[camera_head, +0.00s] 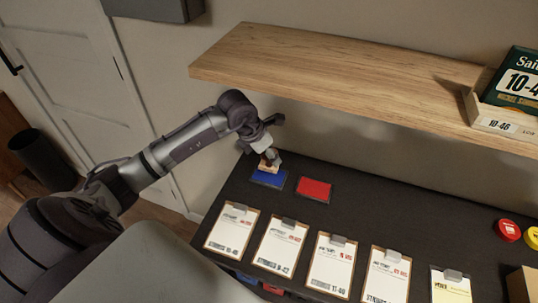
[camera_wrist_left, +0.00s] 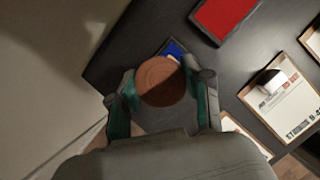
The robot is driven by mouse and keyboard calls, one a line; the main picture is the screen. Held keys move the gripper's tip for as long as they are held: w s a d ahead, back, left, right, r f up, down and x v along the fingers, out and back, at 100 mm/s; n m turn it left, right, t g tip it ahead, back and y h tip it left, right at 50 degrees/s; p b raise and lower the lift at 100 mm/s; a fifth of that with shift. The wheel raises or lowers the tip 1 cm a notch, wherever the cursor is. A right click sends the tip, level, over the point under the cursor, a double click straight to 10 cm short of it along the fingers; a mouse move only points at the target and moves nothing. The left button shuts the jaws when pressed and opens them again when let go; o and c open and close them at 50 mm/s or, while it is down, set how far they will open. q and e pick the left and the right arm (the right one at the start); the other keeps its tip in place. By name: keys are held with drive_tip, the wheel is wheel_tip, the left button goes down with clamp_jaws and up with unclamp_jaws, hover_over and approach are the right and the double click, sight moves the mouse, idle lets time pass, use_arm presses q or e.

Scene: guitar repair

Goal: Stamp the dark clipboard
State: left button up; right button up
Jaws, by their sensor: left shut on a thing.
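My left gripper (camera_head: 269,157) is shut on a stamp (camera_head: 268,167) with a light wooden base. The stamp's round brown handle top (camera_wrist_left: 161,81) shows between the fingers in the left wrist view. The stamp is over the blue ink pad (camera_head: 266,181), which it partly hides; whether it touches the pad I cannot tell. Several clipboards lie in a row on the dark table, including ones at the left end (camera_head: 232,229), beside it (camera_head: 280,245), in the middle (camera_head: 331,264) and further right (camera_head: 386,276). My right gripper is out of view.
A red ink pad (camera_head: 314,189) lies right of the blue one. A wooden shelf (camera_head: 340,75) hangs over the table's back, with boxes (camera_head: 510,90) at its right end. A yellow-sheeted clipboard (camera_head: 451,290) and round red and yellow items (camera_head: 508,230) are at right.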

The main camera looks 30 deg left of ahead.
use_arm(q)
drive_tip(key=shift+r+p, duration=1.1)
drive_tip(key=shift+r, duration=1.15)
drive_tip(key=shift+s+f, duration=0.1)
